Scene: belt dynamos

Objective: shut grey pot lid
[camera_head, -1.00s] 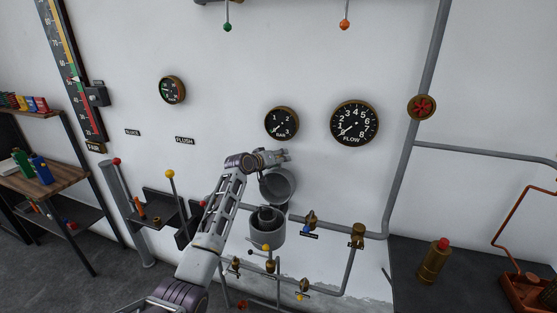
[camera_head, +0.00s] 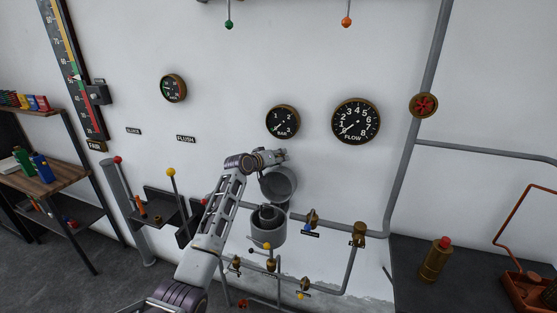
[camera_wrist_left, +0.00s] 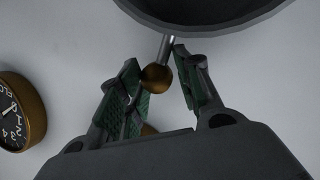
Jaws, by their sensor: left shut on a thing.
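The grey pot (camera_head: 268,232) is fixed low at the wall, and its mouth is uncovered with something dark inside. Its round grey lid (camera_head: 279,187) stands raised, tilted up steeply behind the pot. My left gripper (camera_head: 279,156) is at the top edge of the lid. In the left wrist view the fingers (camera_wrist_left: 160,80) are shut around a brass ball knob (camera_wrist_left: 157,78) on a short grey stem that leads to the lid (camera_wrist_left: 205,14). My right gripper is in neither view.
Small valves with coloured knobs sit on pipes below and right of the pot (camera_head: 311,219). The BAR gauge (camera_head: 282,121) and FLOW gauge (camera_head: 356,121) hang above. A yellow-knobbed lever (camera_head: 171,172) stands left of my arm. The wall between is bare.

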